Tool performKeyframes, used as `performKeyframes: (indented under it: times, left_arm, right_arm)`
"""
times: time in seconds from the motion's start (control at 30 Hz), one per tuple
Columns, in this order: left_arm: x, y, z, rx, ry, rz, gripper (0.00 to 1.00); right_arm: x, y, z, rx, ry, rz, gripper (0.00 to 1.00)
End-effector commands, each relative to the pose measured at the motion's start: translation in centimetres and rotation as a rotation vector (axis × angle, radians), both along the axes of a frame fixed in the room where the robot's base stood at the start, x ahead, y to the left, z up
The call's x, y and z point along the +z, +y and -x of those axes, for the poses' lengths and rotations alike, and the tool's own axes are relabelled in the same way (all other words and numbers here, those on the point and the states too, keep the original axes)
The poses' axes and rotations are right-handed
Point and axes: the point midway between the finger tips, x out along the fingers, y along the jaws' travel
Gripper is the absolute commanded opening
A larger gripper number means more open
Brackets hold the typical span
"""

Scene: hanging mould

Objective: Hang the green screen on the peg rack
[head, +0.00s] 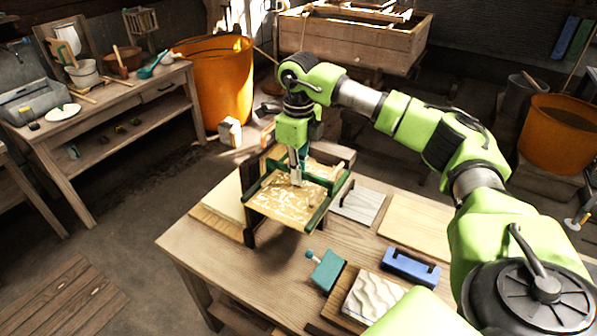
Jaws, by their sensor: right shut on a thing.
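My right gripper (297,178) points down over the worktable and is shut on the green screen. The screen (283,207) is a tan, speckled panel with green side bars, held tilted at the table's far left part. The peg rack seems to be the dark wooden stand (248,214) right behind and beside the screen. The screen and my gripper hide most of the stand, and its pegs are not clear. I cannot tell whether the screen touches the stand. My left gripper is not in view.
On the worktable (215,262) are a teal block with a handle (326,270), a blue tool (410,266), a white wavy slab (373,297) and flat boards (415,228). An orange tub (217,80) and a side bench (115,105) stand at the left. The table's front left is clear.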

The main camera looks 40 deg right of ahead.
Motion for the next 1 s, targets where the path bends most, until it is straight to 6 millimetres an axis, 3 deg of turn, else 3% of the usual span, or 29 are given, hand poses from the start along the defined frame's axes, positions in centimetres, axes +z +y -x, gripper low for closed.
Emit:
performKeyframes:
  times: [0.7, 0.73, 0.8, 1.0]
  left_arm:
    - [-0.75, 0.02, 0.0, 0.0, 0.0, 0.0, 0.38]
    - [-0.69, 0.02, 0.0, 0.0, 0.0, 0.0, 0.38]
    - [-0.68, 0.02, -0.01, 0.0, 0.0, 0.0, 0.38]
    - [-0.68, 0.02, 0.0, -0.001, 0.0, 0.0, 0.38]
  right_arm:
    - [-1.13, 0.02, -0.02, 0.0, -0.001, 0.0, 0.0]
    - [-1.05, 0.02, -0.02, 0.0, -0.001, 0.0, 0.15]
    - [-1.05, 0.02, -0.02, 0.0, -0.001, 0.0, 0.27]
    - [-1.06, 0.01, -0.01, 0.0, 0.0, 0.0, 0.27]
